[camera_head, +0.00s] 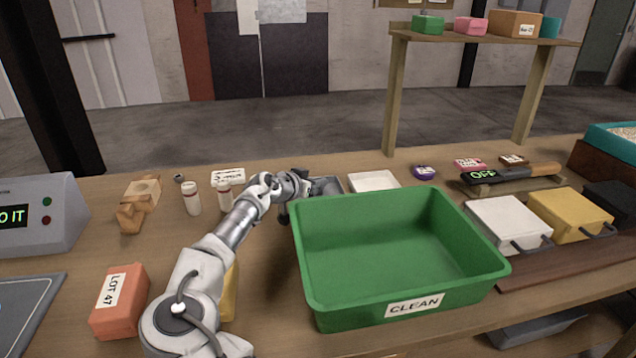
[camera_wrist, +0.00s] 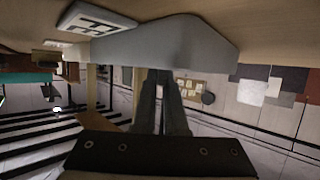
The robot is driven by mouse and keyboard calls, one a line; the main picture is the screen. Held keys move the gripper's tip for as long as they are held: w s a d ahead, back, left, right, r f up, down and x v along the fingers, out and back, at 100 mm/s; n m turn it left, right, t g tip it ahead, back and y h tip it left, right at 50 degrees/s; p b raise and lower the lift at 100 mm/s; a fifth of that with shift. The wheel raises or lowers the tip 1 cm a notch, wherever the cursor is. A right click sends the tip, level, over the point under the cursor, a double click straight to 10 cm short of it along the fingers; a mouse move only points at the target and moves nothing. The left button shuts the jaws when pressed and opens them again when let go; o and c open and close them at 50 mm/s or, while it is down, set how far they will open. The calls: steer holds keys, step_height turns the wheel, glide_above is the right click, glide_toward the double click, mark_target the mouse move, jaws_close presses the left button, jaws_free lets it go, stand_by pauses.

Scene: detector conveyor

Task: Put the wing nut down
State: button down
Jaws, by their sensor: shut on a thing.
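My gripper (camera_wrist: 163,76) shows in the wrist view as two dark fingers close together, shut on the wing nut. The wing nut itself is too small or too hidden to make out at the fingertips. A blue-grey block-like shape (camera_wrist: 170,42) is just beyond the fingertips; I cannot tell if they touch it. In the head view my arm reaches over the bench to the back left corner of the green bin (camera_head: 400,290), labelled CLEAN. The fingertips are hidden there.
A white tray (camera_head: 373,181) lies behind the bin. White bottles (camera_head: 191,198), a wooden piece (camera_head: 140,190) and a card (camera_head: 228,176) stand to the left. An orange LOT 47 block (camera_head: 120,300) is at front left. White (camera_head: 508,222) and yellow (camera_head: 570,217) boxes are at right.

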steer(key=c, duration=1)
jaws_free()
steer(key=p+v, duration=0.1)
steer(key=v, duration=1.1)
steer(key=shift+r+p, duration=0.1)
steer(key=shift+p, duration=0.2)
